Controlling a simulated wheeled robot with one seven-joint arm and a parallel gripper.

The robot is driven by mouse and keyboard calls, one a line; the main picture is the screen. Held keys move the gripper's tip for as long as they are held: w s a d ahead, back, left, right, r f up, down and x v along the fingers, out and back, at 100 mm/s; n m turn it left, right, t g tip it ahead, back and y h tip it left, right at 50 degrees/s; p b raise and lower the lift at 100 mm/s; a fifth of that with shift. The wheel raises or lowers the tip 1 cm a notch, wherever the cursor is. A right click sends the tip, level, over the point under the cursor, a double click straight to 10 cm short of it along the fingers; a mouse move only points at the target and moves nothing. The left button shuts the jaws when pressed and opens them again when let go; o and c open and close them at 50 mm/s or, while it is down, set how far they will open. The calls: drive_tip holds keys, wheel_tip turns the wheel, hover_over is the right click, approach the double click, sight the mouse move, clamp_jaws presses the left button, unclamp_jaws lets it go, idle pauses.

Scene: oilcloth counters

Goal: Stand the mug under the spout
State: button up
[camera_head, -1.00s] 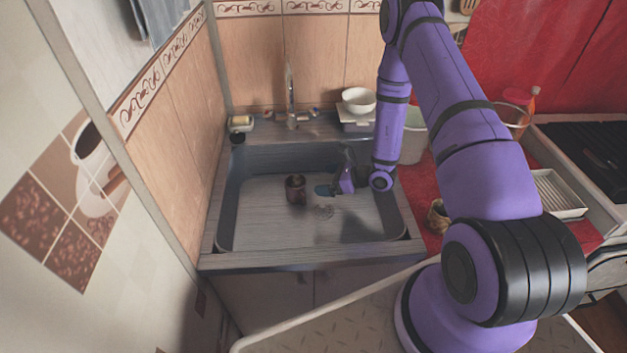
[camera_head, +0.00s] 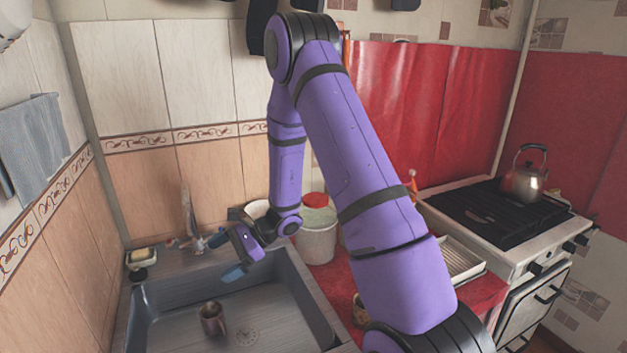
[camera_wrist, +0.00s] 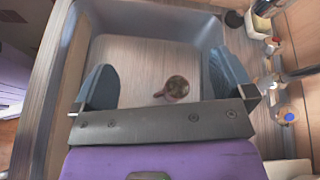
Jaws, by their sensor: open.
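The sink (camera_head: 150,312) has raised walls. A soap dish (camera_head: 141,258) sits at its back left corner. A white bowl (camera_head: 257,208) is partly hidden behind my arm. A pale bucket (camera_head: 317,240) stands right of the sink. A kettle (camera_head: 524,182) sits on the stove (camera_head: 500,212).

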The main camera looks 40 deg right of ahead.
drive_tip(key=s+a+r+n+g+h, duration=0.1)
drive_tip(key=s+r+n+g+h, duration=0.1)
drive_tip(key=s+r+n, duration=0.45)
drive_tip(key=s+a+r+n+g+h, duration=0.2)
drive_tip(key=s+r+n+h, duration=0.15)
drive_tip(key=s+r, duration=0.6)
drive_tip(key=s+d+r+n+t+h, duration=0.2)
drive_tip(key=s+d+r+n+h, duration=0.1)
drive_tip(key=s+r, duration=0.3)
drive_tip(key=s+d+r+n+t+h, duration=0.3)
drive_tip(key=s+r+n+h, duration=0.1)
drive_tip(key=s+r, duration=0.3)
drive_tip(key=shift+d+r+n, duration=0.25)
drive_tip(key=shift+r+n, duration=0.25)
